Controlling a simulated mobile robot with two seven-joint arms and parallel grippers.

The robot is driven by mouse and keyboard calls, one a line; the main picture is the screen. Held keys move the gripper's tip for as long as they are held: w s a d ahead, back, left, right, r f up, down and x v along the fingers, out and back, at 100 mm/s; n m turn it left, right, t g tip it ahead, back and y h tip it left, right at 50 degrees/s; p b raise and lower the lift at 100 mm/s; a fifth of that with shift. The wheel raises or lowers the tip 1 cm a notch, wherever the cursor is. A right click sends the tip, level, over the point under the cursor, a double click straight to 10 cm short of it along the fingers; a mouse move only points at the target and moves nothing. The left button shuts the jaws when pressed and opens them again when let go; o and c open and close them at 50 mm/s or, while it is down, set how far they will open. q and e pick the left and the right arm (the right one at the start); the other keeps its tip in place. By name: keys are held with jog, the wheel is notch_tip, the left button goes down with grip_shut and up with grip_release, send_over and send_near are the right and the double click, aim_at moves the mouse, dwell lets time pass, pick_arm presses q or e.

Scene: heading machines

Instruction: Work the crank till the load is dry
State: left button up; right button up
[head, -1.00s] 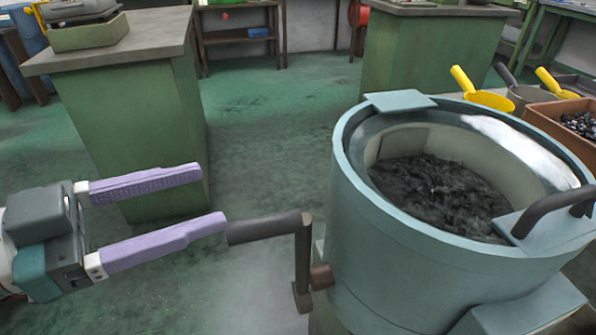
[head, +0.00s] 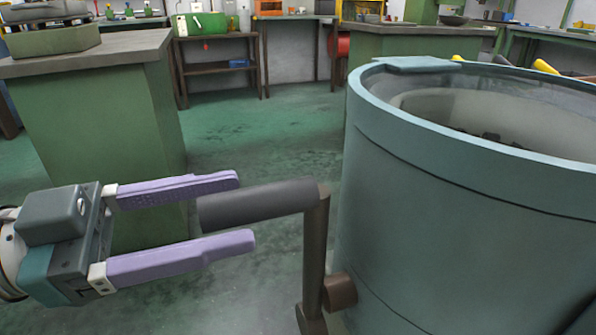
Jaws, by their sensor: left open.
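The crank (head: 315,240) is a dark brown arm on the left side of a blue-green drum (head: 440,220). Its grey-brown handle (head: 262,203) sticks out to the left, roughly level. My left gripper (head: 246,210) is open, with two purple fingers pointing right. The handle's free end shows between the two fingertips, one above and one below; I cannot tell whether either touches it. The load (head: 490,137) shows only as a few dark bits over the drum's near rim; most of it is hidden. My right gripper is not in view.
A green cabinet with a grey top (head: 95,120) stands behind my left gripper. Another green cabinet (head: 410,47) stands behind the drum. Shelves and a bench (head: 215,70) line the back. The green floor (head: 260,135) between them is clear.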

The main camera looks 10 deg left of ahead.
pick_arm(q)
jog(key=shift+x, duration=1.05)
jog(key=shift+c, duration=0.4)
grip_shut()
